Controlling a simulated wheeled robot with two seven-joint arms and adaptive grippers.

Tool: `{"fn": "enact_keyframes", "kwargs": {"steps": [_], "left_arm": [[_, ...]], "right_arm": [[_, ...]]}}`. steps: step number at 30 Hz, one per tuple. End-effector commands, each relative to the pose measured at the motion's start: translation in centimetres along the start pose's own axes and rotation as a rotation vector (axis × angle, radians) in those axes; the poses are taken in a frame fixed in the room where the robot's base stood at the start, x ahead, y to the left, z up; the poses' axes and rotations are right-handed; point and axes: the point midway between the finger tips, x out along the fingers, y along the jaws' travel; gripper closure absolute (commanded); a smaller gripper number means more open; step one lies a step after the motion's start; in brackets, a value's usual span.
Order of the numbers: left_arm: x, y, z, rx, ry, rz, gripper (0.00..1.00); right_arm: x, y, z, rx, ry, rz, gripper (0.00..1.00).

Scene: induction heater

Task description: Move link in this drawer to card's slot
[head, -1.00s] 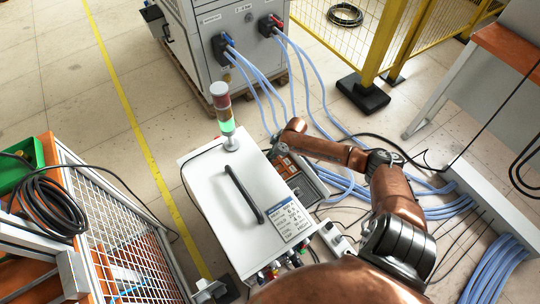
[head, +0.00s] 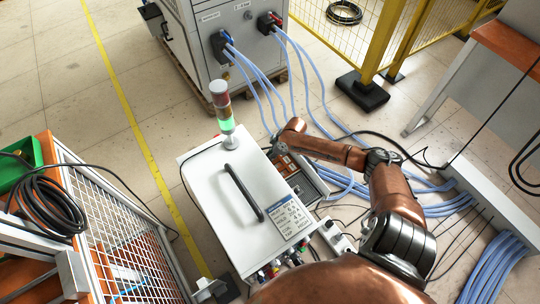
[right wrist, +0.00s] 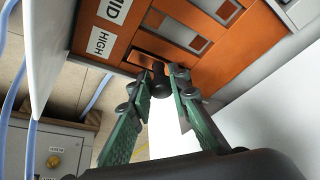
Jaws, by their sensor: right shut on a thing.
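In the right wrist view an orange card (right wrist: 210,70) fills the top, with "MID" and "HIGH" labels and several pale and dark rectangles. A long narrow slot (right wrist: 158,55) lies beside the "HIGH" label. My right gripper (right wrist: 157,80) is shut on a small black knob (right wrist: 160,84), taken to be the link's handle, right at this slot. Whether the link sits in the slot or just touches it cannot be told. In the head view my right gripper (head: 282,148) reaches down at the heater's right side, by the grey drawer (head: 312,186). My left gripper is out of view.
The white heater cabinet (head: 215,205) has a black handle and a signal tower (head: 225,110) on top. Blue hoses (head: 435,205) run along its right. A mesh cart (head: 115,235) stands at left. Open floor (head: 150,90) lies behind.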

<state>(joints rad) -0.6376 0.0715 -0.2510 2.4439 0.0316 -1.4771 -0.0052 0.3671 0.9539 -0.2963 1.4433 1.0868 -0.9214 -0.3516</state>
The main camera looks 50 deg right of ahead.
Motion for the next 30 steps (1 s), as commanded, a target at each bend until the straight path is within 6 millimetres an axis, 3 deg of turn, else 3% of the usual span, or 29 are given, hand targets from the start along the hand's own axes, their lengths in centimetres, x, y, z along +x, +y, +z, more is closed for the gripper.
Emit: {"fn": "enact_keyframes", "kwargs": {"steps": [6,7,15,21,30], "left_arm": [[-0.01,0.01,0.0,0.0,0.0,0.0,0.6],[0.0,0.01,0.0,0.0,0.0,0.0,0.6],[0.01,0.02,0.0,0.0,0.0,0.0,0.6],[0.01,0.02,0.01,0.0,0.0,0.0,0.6],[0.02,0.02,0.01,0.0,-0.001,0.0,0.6]], "right_arm": [[-0.05,0.02,-0.06,0.0,0.001,0.001,1.0],[-0.05,0.02,-0.06,0.0,0.001,0.001,0.82],[-0.05,0.02,-0.06,0.0,0.001,0.001,0.64],[-0.04,0.03,-0.04,0.0,0.001,0.001,0.62],[-0.03,0.01,-0.01,0.001,0.0,0.0,0.45]]}}
